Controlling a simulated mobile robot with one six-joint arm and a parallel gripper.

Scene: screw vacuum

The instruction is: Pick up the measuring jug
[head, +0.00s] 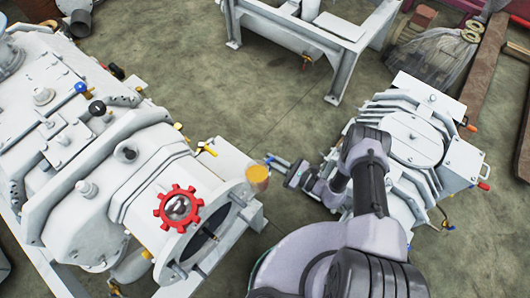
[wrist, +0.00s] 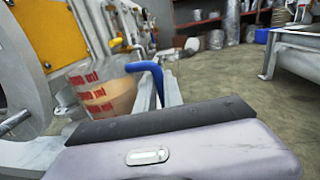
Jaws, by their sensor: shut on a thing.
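The measuring jug (wrist: 108,95) is clear, with red markings, tan contents and a blue handle. In the wrist view it stands out just beyond my gripper (wrist: 165,95), whose grey jaws are at the blue handle. In the head view the jug (head: 258,178) is a small amber cup beside the open round end of the left machine, at the left tip of my gripper (head: 275,164). My gripper is shut on the jug by its handle. The jug looks close to upright. My gripper body hides its lower part in the wrist view, and I cannot tell what is beneath it.
A large pale machine (head: 90,170) with a red handwheel (head: 178,207) fills the left. Another pale machine (head: 415,135) stands on the right, partly behind my arm. A grey metal frame (head: 310,35) is at the back. The concrete floor (head: 200,90) between them is clear.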

